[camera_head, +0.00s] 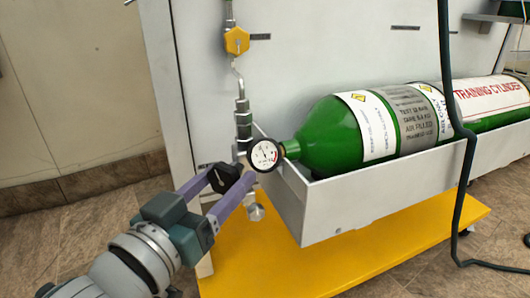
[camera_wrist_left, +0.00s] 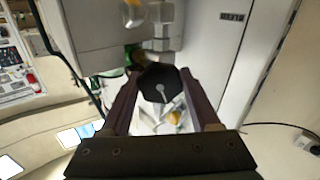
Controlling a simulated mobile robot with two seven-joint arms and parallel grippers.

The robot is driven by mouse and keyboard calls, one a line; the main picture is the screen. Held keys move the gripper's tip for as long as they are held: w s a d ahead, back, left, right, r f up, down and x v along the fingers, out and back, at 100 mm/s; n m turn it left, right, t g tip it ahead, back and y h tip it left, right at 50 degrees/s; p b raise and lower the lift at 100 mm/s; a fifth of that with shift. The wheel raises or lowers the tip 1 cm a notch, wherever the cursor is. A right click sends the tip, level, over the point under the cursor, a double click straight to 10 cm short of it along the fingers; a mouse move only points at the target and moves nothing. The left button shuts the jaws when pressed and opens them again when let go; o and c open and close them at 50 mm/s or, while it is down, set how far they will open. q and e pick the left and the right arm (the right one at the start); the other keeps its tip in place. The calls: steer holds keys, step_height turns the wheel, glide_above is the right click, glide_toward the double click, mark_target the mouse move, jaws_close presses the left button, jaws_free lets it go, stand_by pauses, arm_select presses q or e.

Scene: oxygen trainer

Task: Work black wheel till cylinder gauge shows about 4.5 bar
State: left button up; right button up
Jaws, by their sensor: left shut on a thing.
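The black wheel (camera_head: 224,179) sits low on the metal valve pipework, left of the green cylinder (camera_head: 330,140). My left gripper (camera_head: 230,174) is shut on the black wheel, one purple finger on each side. In the left wrist view the wheel (camera_wrist_left: 160,84) is between the fingertips of the gripper (camera_wrist_left: 160,75). The cylinder gauge (camera_head: 264,155) is a small round white dial with a black rim, at the cylinder's neck just right of the wheel. Its needle is too small to read surely. My right gripper is not in view.
The cylinder lies in a grey tray (camera_head: 345,205) above a yellow base plate (camera_head: 300,270). A yellow valve knob (camera_head: 237,40) is higher on the pipe against the pale panel (camera_head: 330,60). A dark hose (camera_head: 462,190) hangs in front of the tray at right.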

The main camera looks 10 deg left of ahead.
arm_select(q)
steer(key=c, duration=0.6)
steer(key=m, duration=0.2)
steer(key=shift+m+p, duration=0.3)
steer(key=shift+c, duration=0.2)
steer(key=shift+m, duration=1)
steer(key=o, duration=1.4)
steer(key=shift+c, duration=0.2)
steer(key=shift+s+a+p, duration=0.1)
steer(key=shift+s+p, duration=0.2)
steer(key=p+v, duration=0.3)
steer(key=v, duration=0.6)
steer(key=shift+s, duration=0.2)
